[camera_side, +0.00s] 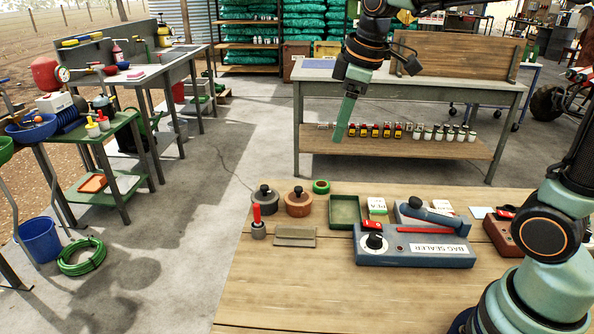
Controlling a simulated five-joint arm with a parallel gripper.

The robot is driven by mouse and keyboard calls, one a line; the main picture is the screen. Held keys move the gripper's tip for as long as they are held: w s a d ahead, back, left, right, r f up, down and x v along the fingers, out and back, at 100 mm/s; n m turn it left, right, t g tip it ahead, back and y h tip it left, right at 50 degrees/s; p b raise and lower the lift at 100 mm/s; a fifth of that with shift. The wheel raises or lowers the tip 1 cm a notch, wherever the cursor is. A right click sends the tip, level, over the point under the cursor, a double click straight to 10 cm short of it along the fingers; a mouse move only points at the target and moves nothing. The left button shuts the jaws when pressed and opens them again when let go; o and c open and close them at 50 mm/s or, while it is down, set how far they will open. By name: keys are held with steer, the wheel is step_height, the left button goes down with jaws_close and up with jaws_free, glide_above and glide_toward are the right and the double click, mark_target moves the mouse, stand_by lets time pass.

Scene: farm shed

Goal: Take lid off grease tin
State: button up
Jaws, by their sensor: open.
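Two round, low pots with black knobs on top stand at the back left of the wooden bench: a dark grey one (264,197) and a brown one (298,204). Either could be the grease tin; I cannot read a label on them. Both appear to have their lids on. My gripper (342,128) is open and empty, pointing down, high above the bench and up and to the right of both pots in the picture. Its fingers overlap in this view, so the gap between them is hidden.
The bench's front left is clear.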

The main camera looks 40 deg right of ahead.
steer(key=w+f+n+g, duration=0.2)
steer(key=w+f+n, duration=0.25)
steer(key=w, duration=0.45)
steer(key=n+g, duration=0.1)
steer(key=n, duration=0.5)
glide_above(299, 188)
step_height(299, 188, down, 7)
steer(key=f, duration=0.5)
steer(key=shift+a+f, duration=0.25)
steer(key=shift+f, duration=0.1)
steer(key=shift+w+d+f, duration=0.1)
steer(key=shift+d+f, duration=0.05)
steer(key=shift+f, duration=1.25)
steer(key=shift+d+f, duration=0.1)
steer(key=shift+f, duration=1.25)
jaws_close()
